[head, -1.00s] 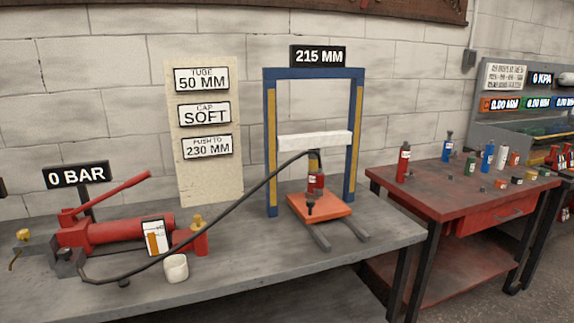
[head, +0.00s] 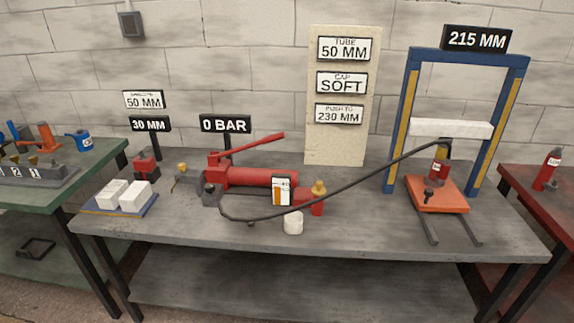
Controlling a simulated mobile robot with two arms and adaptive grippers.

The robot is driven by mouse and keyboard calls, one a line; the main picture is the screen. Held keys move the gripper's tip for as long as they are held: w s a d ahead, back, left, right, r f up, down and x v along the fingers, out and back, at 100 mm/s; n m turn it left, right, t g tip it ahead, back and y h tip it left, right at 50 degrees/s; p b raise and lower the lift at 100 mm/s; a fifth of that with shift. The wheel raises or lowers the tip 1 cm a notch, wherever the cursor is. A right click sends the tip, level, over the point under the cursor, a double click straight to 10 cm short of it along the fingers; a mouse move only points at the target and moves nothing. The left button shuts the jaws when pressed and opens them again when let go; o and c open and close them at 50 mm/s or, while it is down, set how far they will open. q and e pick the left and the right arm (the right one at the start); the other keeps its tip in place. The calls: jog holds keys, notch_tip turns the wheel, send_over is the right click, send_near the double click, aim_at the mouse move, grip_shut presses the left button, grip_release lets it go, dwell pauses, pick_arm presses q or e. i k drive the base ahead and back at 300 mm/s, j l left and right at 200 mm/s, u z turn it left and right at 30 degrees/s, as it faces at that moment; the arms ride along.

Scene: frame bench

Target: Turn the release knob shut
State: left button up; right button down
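The red hand pump (head: 255,178) lies on the grey bench with its long red handle (head: 250,146) slanting up to the right. A small yellow knob (head: 182,167) shows on a grey fitting off its left end. A brass-coloured piece (head: 319,187) tops a red part at its right end. I cannot tell from the picture which of these is the release knob, nor whether it is open or shut. The gauge sign (head: 225,124) reads 0 BAR. Neither of my grippers is in view.
A black hose (head: 345,187) arches from the pump to the cylinder (head: 439,163) in the blue press frame (head: 402,115), whose sign reads 215 MM. A white cup (head: 293,222) stands before the pump. White blocks (head: 122,195) lie at left. The bench front (head: 380,240) is mostly clear.

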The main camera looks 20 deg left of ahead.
aim_at(210, 188)
jog(key=u, duration=1.35)
